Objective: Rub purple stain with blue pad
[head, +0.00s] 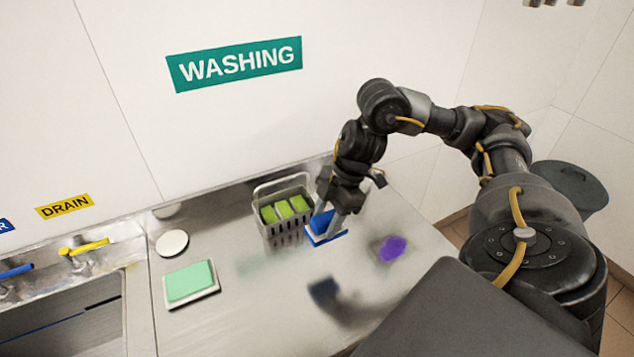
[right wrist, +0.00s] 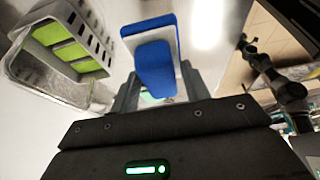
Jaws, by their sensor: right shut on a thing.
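The purple stain (head: 393,248) lies on the steel counter, right of the basket. My right gripper (head: 336,222) is shut on the blue pad (head: 323,226) and holds it just right of the basket, to the left of the stain. A dark shadow lies on the counter below, so the pad seems to be above the surface. The stain is not visible in the right wrist view. My left gripper is not in view.
A grey basket (head: 287,232) with green sponges stands close left of the pad. A green pad on a white tray (head: 215,293) and a white round disc (head: 172,243) lie farther left. A sink (head: 70,320) is at far left. Counter around the stain is clear.

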